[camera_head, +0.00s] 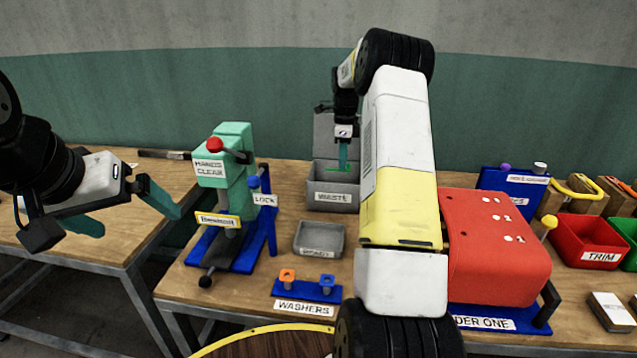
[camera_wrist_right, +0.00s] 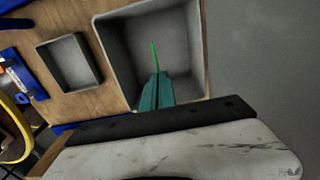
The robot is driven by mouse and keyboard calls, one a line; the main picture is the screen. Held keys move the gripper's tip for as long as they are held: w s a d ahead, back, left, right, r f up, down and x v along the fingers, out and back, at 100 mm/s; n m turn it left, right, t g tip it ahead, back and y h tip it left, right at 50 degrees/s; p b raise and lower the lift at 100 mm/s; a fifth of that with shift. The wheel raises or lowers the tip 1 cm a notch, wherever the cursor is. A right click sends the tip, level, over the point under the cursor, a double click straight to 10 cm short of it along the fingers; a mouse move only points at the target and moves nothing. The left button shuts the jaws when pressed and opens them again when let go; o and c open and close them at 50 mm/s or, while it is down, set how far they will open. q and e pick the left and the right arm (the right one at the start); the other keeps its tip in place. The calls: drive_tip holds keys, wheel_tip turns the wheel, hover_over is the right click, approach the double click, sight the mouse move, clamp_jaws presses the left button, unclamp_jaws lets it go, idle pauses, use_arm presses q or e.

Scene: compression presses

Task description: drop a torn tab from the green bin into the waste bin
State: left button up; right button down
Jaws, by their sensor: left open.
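The grey waste bin (camera_head: 333,197), labelled WASTE, stands at the back of the table; its open inside fills the middle of the right wrist view (camera_wrist_right: 118,62). My right gripper (camera_head: 344,165) points down over it with its teal fingers together. A thin green torn tab (camera_wrist_right: 154,55) sticks out from the fingertips, above the bin's floor; it also shows as a green sliver in the head view (camera_head: 336,170). My left gripper (camera_head: 125,212) is open and empty at the left, left of the green press. The green bin (camera_head: 628,232) is cut off at the right edge.
A teal press (camera_head: 226,165) on a blue base stands left of the waste bin. A small grey tray (camera_head: 319,238) and a blue washer stand (camera_head: 308,290) lie in front. A red press (camera_head: 497,245) and red TRIM bin (camera_head: 588,238) are at the right.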

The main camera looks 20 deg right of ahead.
drive_tip(key=c, duration=2.1)
unclamp_jaws()
drive_tip(key=o, duration=0.5)
